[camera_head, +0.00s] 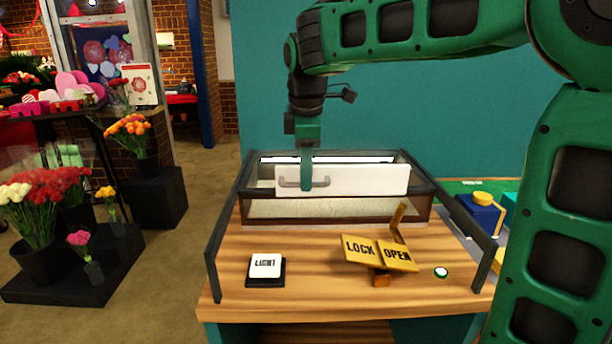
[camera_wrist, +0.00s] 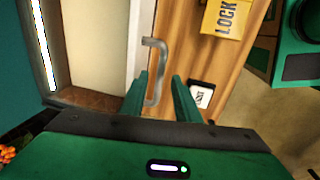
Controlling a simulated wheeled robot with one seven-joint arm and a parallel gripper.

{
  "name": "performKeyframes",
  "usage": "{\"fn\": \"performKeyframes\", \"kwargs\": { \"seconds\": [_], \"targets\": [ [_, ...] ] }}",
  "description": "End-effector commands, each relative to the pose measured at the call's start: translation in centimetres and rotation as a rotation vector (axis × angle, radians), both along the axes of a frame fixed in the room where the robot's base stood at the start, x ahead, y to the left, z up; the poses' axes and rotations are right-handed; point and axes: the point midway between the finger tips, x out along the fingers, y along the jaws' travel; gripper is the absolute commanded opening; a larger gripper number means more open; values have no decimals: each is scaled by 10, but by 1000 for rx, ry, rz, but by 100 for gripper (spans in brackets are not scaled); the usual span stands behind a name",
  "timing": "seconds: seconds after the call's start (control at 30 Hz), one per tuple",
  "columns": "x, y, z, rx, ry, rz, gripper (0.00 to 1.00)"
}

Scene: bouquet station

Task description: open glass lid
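A long glass-topped case (camera_head: 420,208) with a dark frame stands at the back of a wooden bench. A white front panel (camera_head: 370,180) carries a grey handle (camera_head: 292,182). The handle also shows in the wrist view (camera_wrist: 158,62). My gripper (camera_head: 307,184) points down at the handle, overlapping it in the head view. In the wrist view my gripper (camera_wrist: 160,95) has its two fingers apart, with the handle's near end between them, close to the left finger. Contact cannot be told. The lid appears down on the case.
A yellow LOCK/OPEN sign (camera_head: 378,253) with a lever stands on the bench front. A LIGHT button (camera_head: 265,267) is to its left and a small round white-topped button (camera_head: 441,272) to its right. Dark side rails (camera_head: 220,245) flank the bench. Flowers (camera_head: 45,195) stand at the left.

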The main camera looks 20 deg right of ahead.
Motion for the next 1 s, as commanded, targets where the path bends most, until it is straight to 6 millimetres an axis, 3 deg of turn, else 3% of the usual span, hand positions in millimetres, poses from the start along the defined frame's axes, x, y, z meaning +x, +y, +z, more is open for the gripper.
{"fn": "performKeyframes", "kwargs": {
  "seconds": [0.37, 0.4, 0.5, 0.53, 0.63, 0.67, 0.8, 1.0],
  "targets": [
    [1, 0, -7, 1, -1, 0, 30],
    [1, 0, -6, 1, -1, 0, 27],
    [1, 0, -6, 1, -1, 0, 3],
    [1, 0, -6, 1, -1, 0, 0],
    [1, 0, -6, 1, -1, 0, 0],
    [1, -9, -6, 0, -1, -2, 0],
    [-3, 0, -6, 0, 0, -1, 0],
    [-31, 10, -6, -1, -1, 2, 0]
  ]
}}
